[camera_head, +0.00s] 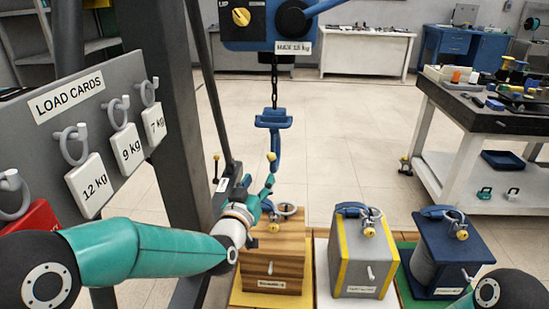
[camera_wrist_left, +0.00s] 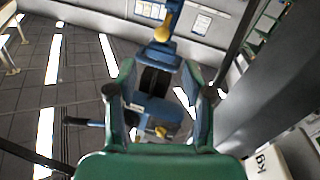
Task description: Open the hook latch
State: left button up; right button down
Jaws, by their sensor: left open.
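The blue crane hook (camera_head: 275,150) hangs from a chain under its blue block (camera_head: 273,119). Its yellow-knobbed latch (camera_head: 271,157) is on the hook's left side; I cannot tell whether it is open. My left gripper (camera_head: 268,194) is open, just below the hook and left of its line, with its fingers apart. In the left wrist view, the blue hook block (camera_wrist_left: 165,47) and a yellow knob (camera_wrist_left: 162,33) show beyond the open fingers, with nothing between them. My right gripper is out of view.
Below stand a wooden load (camera_head: 274,250), a grey-yellow load (camera_head: 355,258) and a blue load (camera_head: 450,255), each with a shackle on top. The load card board (camera_head: 95,85) and a dark column (camera_head: 165,100) are at left. A worktable (camera_head: 480,120) is at right.

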aim_at(270, 159)
pick_arm(q)
jog(key=x, duration=0.6)
jog(key=p+x, duration=0.1)
jog(key=x, duration=0.5)
jog(key=shift+w+a, duration=0.15)
jog(key=shift+w, duration=0.2)
